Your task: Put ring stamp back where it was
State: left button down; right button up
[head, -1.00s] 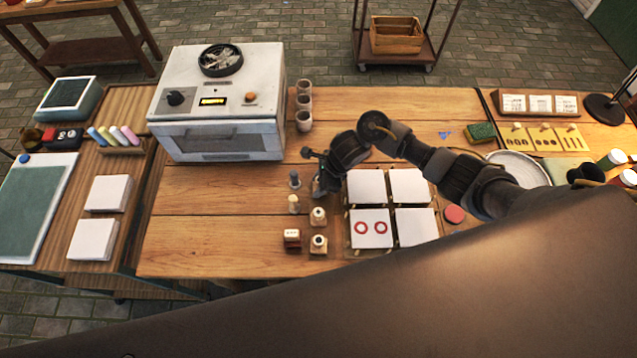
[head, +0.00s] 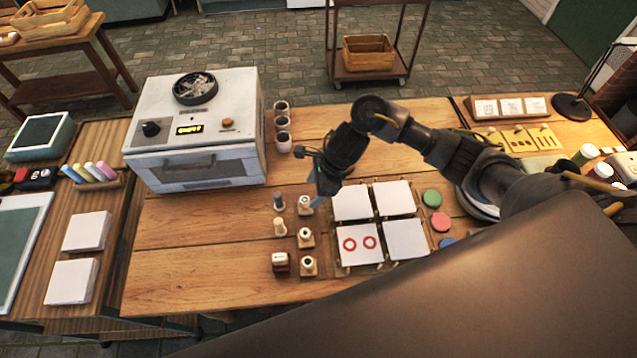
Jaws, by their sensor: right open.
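Several small stamps stand upright in two columns on the wooden table, left of the white tiles. The back right stamp (head: 304,206) is just left of and below my right gripper (head: 319,192); I cannot tell for sure that it is the ring stamp. The gripper is open, with its jaws apart from the stamp and partly hidden by the hand. The front left tile (head: 360,258) carries two red rings; the other three tiles are blank. My left gripper is out of view.
A white oven (head: 195,130) stands at the back left, with several cups (head: 283,125) beside it. Green, red and blue ink pads (head: 440,221) lie right of the tiles. The table front (head: 200,275) is clear.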

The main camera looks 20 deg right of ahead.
jog(key=shift+v, duration=1.6)
jog(key=shift+a, duration=0.1)
